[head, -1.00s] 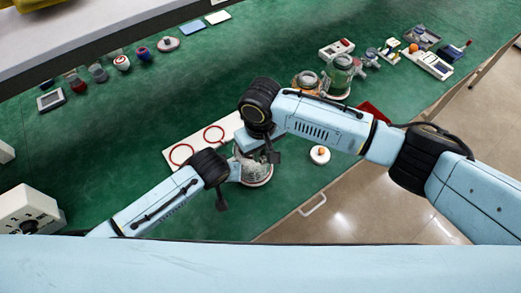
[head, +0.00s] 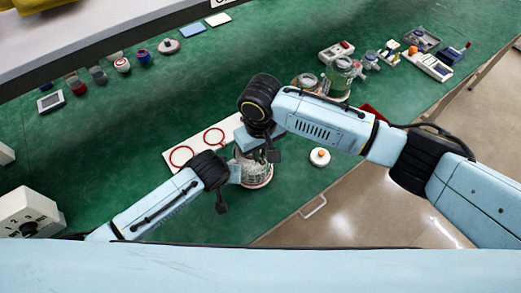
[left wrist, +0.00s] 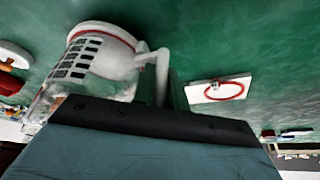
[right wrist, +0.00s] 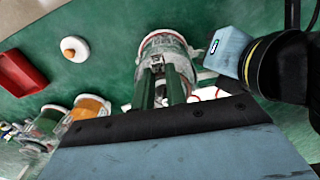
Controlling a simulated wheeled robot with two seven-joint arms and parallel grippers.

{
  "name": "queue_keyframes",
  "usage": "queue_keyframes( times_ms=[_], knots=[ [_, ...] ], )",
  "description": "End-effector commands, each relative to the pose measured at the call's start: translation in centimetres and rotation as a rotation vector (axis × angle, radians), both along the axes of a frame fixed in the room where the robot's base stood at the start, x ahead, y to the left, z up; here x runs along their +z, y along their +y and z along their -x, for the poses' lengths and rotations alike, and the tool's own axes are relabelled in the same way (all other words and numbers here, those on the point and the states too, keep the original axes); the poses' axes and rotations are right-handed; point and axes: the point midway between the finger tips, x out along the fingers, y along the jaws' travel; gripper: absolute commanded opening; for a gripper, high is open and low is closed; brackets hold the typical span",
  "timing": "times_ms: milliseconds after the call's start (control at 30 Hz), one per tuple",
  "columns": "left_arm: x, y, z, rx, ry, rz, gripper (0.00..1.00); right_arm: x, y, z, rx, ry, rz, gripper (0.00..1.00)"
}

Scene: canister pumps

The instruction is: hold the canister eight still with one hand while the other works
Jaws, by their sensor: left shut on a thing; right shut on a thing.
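The clear canister (head: 258,172) with a pale rim stands on the green table near its front edge, partly hidden by both grippers. My left gripper (head: 234,173) is shut at its left side. In the left wrist view the canister (left wrist: 98,52) shows a white slotted part, a red ring and a white side arm, with the left fingers (left wrist: 160,88) at that arm. My right gripper (head: 264,148) is shut at the canister's top from above. In the right wrist view its green fingers (right wrist: 165,88) overlap the canister (right wrist: 163,48); the exact contact is hidden.
A white board with red rings (head: 199,143) lies just behind the canister. A white round piece with an orange knob (head: 320,157) sits to the right. More canisters (head: 342,73) and a red tray (head: 374,112) stand farther right. The left middle of the table is clear.

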Motion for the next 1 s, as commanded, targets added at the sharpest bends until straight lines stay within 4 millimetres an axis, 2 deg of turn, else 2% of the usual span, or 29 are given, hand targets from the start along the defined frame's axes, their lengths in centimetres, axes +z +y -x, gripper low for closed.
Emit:
queue_keyframes(
  times_ms=[1000],
  knots=[
    [0.0,0.0,0.0,0.000,-0.001,0.000,0.00,1.2,0.0,0.0,0.000,0.000,0.000,0.00]
  ],
)
